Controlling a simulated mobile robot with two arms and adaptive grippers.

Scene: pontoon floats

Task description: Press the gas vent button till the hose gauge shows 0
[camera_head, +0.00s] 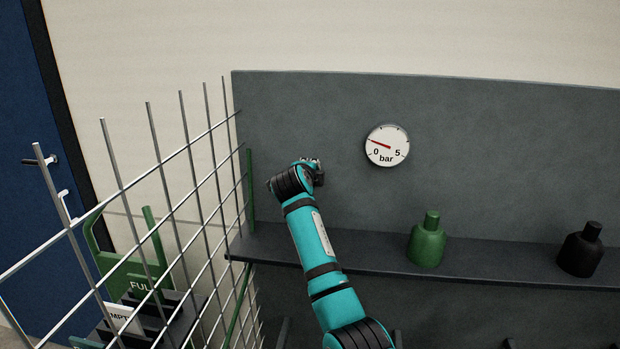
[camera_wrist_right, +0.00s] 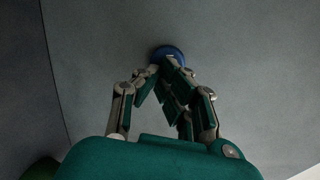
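The round white gauge (camera_head: 387,146), marked 0, 5 and bar, hangs on the grey panel. Its red needle points left and slightly up, a little above the 0 label. My right gripper (camera_head: 318,172) is at the panel, left of and below the gauge. In the right wrist view, the fingertips of my right gripper (camera_wrist_right: 165,66) come together, empty, at a round blue button (camera_wrist_right: 168,51). They overlap its lower part; I cannot tell whether they touch or press it. The button is hidden in the head view. My left gripper is not in view.
A dark shelf (camera_head: 340,259) runs below the gauge, with a green bottle-shaped object (camera_head: 428,243) and a black one (camera_head: 581,250). A wire mesh fence (camera_head: 155,173) stands left of my arm. Behind it are a green FULL sign (camera_head: 139,284) and a blue door (camera_head: 22,110).

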